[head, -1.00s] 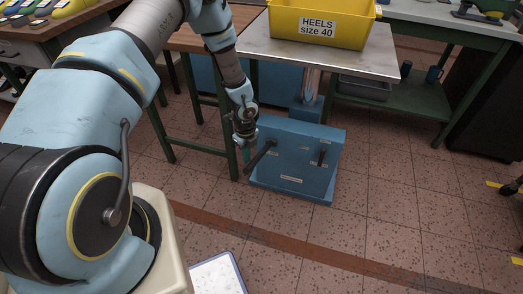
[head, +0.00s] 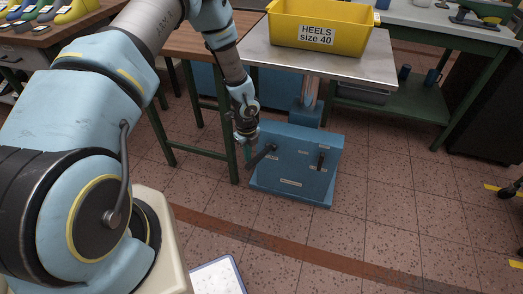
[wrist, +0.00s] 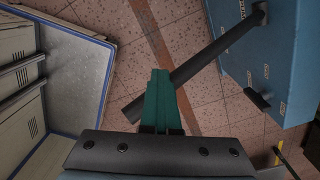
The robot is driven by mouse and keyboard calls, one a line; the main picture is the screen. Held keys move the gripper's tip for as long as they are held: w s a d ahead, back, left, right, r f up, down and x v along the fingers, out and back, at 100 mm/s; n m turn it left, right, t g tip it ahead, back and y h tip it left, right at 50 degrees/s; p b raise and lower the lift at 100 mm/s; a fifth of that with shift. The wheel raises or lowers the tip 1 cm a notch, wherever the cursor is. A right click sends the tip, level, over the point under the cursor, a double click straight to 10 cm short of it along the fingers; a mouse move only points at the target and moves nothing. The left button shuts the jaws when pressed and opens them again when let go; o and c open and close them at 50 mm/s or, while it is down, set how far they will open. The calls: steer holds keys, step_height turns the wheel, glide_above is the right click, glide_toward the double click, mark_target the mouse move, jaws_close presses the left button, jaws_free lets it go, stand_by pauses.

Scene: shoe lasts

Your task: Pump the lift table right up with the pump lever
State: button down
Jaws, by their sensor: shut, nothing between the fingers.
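The lift table (head: 345,67) has a grey top on a shiny column (head: 310,95) above a blue base box (head: 300,168). The top stands clear of the box. The dark pump lever (head: 262,158) slants down to the left from the box's front; it also shows in the wrist view (wrist: 215,52). My gripper (head: 247,152) is at the lever's free end, left of the box. Its teal fingers (wrist: 160,95) are shut and empty, and cross the lever near its end in the wrist view. I cannot tell if they touch it.
A yellow bin (head: 350,40) labelled HEELS size 40 stands on the lift table. A green-legged bench (head: 234,140) is close left of my gripper. A second short dark handle (head: 320,160) is on the box's right.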

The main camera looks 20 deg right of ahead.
steer(key=shift+s+d, duration=0.5)
steer(key=shift+s, duration=0.4)
steer(key=s+a+r+p, duration=0.1)
steer(key=r, duration=0.1)
steer(key=s+a+r+p, duration=0.1)
steer(key=r, duration=0.1)
steer(key=s+a+r+p, duration=0.1)
steer(key=r, duration=0.1)
steer(key=shift+s+a+r, duration=0.25)
steer(key=shift+s+a, duration=0.1)
steer(key=shift+a, duration=0.05)
steer(key=shift+s+a+r, duration=0.1)
steer(key=shift+a+r, duration=0.15)
steer(key=s+a+r+p, duration=0.2)
steer(key=r, duration=0.4)
steer(key=s+a+r+p, duration=0.2)
steer(key=r+p, duration=0.1)
steer(key=r, duration=0.3)
steer(key=shift+a, duration=0.1)
